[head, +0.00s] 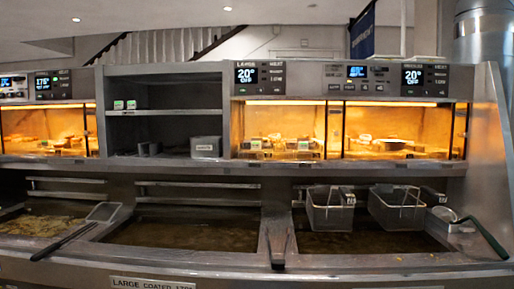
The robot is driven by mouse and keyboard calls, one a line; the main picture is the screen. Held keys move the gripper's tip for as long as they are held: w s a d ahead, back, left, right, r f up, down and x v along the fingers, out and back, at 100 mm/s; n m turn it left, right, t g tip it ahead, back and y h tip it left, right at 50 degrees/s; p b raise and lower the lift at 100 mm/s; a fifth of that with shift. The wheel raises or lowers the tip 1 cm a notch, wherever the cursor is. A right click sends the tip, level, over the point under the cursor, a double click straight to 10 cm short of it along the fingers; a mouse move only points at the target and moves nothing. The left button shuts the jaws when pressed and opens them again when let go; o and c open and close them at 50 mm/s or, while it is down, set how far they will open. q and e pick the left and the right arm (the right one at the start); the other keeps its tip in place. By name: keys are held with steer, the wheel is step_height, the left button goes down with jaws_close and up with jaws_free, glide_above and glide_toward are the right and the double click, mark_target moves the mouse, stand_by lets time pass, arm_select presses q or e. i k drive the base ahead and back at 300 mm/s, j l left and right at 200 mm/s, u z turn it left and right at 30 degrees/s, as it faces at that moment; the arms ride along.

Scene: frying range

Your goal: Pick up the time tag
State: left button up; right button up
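Two small white-and-green tags stand side by side on the upper shelf of the dark open rack, the left tag (118,104) and the right tag (131,104). They look like time tags, but their print is too small to read. Similar small pale tags, such as one tag (256,144), show at the front of the lit warming cabinet, also unreadable. Neither of my grippers is in view, and nothing is seen touching the tags.
A labelled grey box (206,147) sits on the rack's lower shelf. Below are oil vats (185,235), two wire baskets (330,212) (398,207) on the right, a skimmer (75,233) on the left and a dark-handled tool (278,246) between vats. Most of the upper shelf is empty.

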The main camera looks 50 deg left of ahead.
mark_target(255, 146)
steer(key=u, duration=1.7)
steer(key=i+j, duration=0.15)
steer(key=i, duration=0.15)
